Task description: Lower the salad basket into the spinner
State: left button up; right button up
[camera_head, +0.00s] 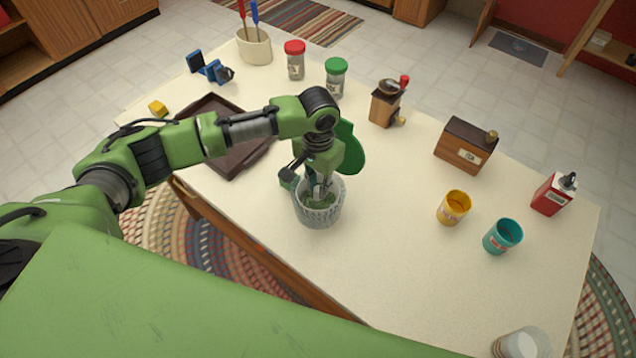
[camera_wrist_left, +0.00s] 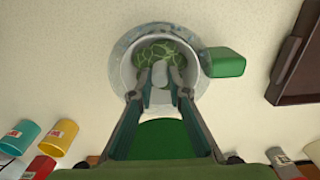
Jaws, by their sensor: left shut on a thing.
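The salad basket (camera_wrist_left: 127,72) is a pale round container with green leaves in it. A greyish round vessel wall (camera_head: 320,217), likely the spinner's, shows around the leaves in the head view. In the left wrist view a translucent grey outer rim (camera_wrist_left: 117,60) surrounds the basket's pale ring. How deep the basket sits cannot be told. My left gripper (camera_head: 319,190) points down into the opening; its fingers (camera_wrist_left: 160,84) are shut on the basket near its middle. A green disc (camera_head: 350,148), perhaps the lid, shows behind my wrist. My right gripper is not in view.
A brown tray (camera_head: 222,104) lies left. Jars (camera_head: 336,78), a grinder (camera_head: 386,105) and a wooden box (camera_head: 466,146) stand behind. Yellow (camera_head: 453,208) and teal (camera_head: 502,237) mugs are right. The table's front centre is clear.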

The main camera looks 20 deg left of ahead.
pick_arm(q)
jog(key=shift+f, duration=0.65)
jog(key=o, duration=0.8)
jog(key=c, duration=0.4)
jog(key=shift+r, duration=0.1)
notch_tip(320, 180, up, 9)
jog(key=p, duration=0.9)
jog(key=shift+p, duration=0.4)
